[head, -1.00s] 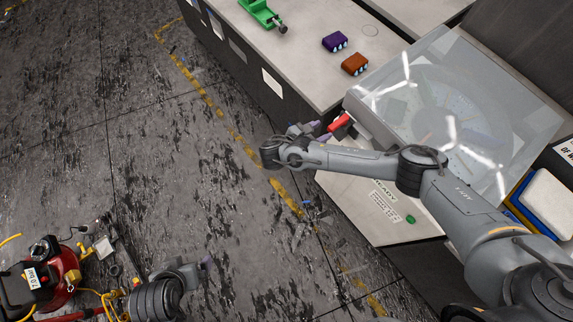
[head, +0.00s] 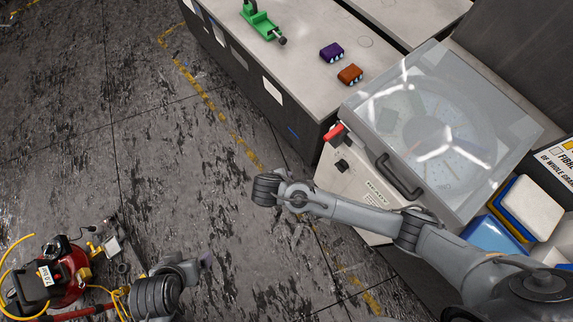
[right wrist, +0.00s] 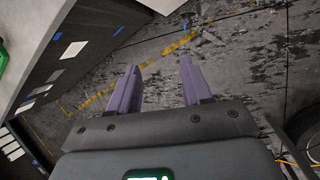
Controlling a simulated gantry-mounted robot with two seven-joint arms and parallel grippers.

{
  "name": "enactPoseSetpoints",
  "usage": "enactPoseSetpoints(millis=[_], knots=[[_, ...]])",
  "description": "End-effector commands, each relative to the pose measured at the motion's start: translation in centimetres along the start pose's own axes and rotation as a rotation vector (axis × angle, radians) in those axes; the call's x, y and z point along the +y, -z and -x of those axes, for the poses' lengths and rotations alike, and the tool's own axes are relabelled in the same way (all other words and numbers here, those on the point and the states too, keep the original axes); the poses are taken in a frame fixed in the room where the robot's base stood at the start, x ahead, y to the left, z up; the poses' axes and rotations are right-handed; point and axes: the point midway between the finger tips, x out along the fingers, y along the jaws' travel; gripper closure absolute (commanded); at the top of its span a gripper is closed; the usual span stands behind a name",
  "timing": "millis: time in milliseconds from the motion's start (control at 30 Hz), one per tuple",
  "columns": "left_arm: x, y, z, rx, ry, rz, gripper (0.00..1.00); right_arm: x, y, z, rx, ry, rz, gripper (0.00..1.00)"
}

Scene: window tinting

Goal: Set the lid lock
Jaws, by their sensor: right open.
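The clear lid (head: 455,110) lies over the grey machine, with a dark bar handle (head: 400,178) along its near edge. A red part (head: 334,133), perhaps the lid lock, sits at the machine's left front corner, by a small black knob (head: 342,166). My right gripper (head: 284,173) is left of and below the red part, over the floor beside the machine. The right wrist view shows its two purple fingers (right wrist: 160,85) apart and empty. My left gripper (head: 207,260) is low over the floor, far from the machine; its finger gap is unclear.
A grey bench holds a green clamp-like tool (head: 260,22), a purple block (head: 332,52) and an orange block (head: 350,74). Blue and white trays (head: 505,212) stand right of the machine. A red compressor (head: 62,272) with yellow hose is at lower left. Floor between is open.

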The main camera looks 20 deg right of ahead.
Motion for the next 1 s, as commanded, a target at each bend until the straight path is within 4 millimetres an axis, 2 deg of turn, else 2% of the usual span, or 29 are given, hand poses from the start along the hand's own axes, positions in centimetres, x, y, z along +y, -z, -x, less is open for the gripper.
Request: enactPoseSetpoints(millis=[33, 100, 300, 1000], knots=[[0.0, 0.2, 0.7, 0.000, 0.000, 0.001, 0.00, -0.5, 0.1, 1.1, 0.033, 0.014, -0.032, 0.51], [0.0, 0.3, 1.1, 0.000, -0.001, 0.002, 0.00, -0.9, 0.1, 1.9, 0.067, 0.027, -0.072, 0.51], [0.1, 0.6, 1.7, 0.002, -0.007, 0.008, 0.00, -1.5, 0.2, 3.4, 0.130, 0.054, -0.155, 0.51], [0.0, 0.7, 2.0, 0.001, -0.003, 0.004, 0.00, -2.1, 0.1, 3.9, 0.152, 0.071, -0.188, 0.51]])
